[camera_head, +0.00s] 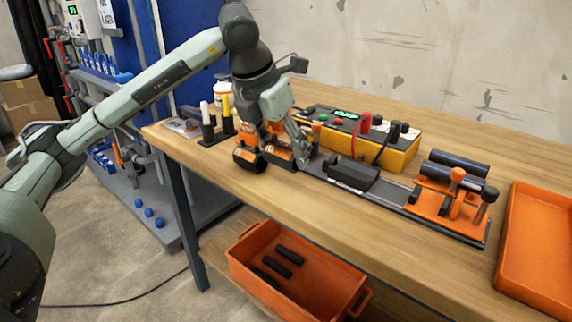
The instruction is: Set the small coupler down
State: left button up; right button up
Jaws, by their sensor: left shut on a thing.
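My left gripper (288,146) reaches down over the workbench near its back left part. It is shut on a small part between its fingers, which I take for the small coupler; the fingers and wrist mostly hide it. A short black cylinder with orange on it (250,160) is just left of the fingers, close to the bench top. I cannot tell whether the held part touches the surface. My right gripper is not in view.
A yellow and black tester box (400,154) stands behind the gripper. A dark rail (394,193) runs right to an orange clamp fixture (430,203) with black pipes. An orange tray (535,240) is at right. An orange bin (300,300) with black pieces sits below. The bench front is clear.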

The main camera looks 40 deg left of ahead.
aim_at(286, 168)
pick_arm(q)
jog(key=shift+w+f, duration=0.2)
jog(key=shift+w, duration=0.1)
notch_tip(286, 168, down, 3)
jog(key=shift+f, duration=0.45)
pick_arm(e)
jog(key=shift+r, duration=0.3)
pick_arm(q)
jog(key=shift+f, duration=0.1)
jog(key=o, duration=0.9)
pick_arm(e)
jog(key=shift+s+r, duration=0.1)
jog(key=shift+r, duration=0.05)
